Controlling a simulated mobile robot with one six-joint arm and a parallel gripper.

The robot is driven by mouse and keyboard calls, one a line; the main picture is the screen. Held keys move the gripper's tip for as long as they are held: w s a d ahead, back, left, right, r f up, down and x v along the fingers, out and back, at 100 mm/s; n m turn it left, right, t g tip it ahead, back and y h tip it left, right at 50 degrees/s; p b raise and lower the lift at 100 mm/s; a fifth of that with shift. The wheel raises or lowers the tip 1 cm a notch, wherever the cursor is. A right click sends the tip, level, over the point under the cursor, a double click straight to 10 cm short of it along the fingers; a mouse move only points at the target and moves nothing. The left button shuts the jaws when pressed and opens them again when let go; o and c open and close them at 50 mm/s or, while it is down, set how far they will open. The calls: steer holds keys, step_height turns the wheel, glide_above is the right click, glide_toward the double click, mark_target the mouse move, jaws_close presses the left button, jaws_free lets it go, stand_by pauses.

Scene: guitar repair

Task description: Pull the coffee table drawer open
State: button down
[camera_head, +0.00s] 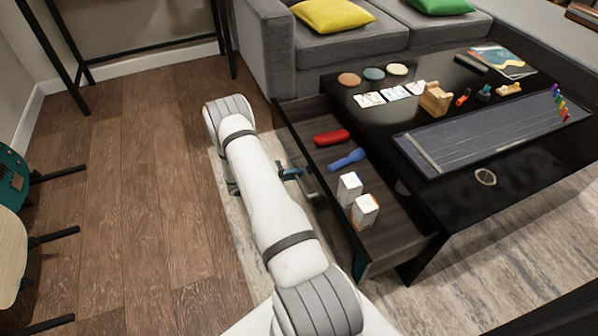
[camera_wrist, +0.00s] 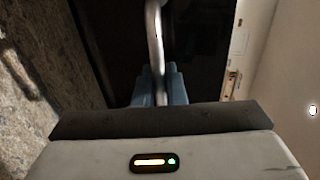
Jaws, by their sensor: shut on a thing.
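The black coffee table (camera_head: 455,205) stands at the right in the head view. Its drawer (camera_head: 385,245) is pulled out toward my arm, with its inside exposed. In the drawer lie a red item (camera_head: 331,137), a blue item (camera_head: 347,160) and two small white boxes (camera_head: 349,188). My gripper (camera_head: 292,173) is at the drawer's front, partly hidden by my arm. In the wrist view, the blue fingers (camera_wrist: 158,85) are shut on a metal bar handle (camera_wrist: 153,35) in front of the dark drawer front (camera_wrist: 108,40).
The tabletop holds a dark mat (camera_head: 495,128), several cards, round coasters, a wooden holder (camera_head: 435,98) and small tools. A grey sofa (camera_head: 345,45) stands behind. Chairs (camera_head: 12,235) are at the left edge. The wooden floor (camera_head: 125,200) between is clear.

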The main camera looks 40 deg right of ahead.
steer(key=c, duration=1.6)
jaws_free()
steer(key=shift+s, duration=0.15)
steer(key=p+v, duration=0.2)
steer(key=v, duration=0.5)
steer(key=shift+a, duration=0.4)
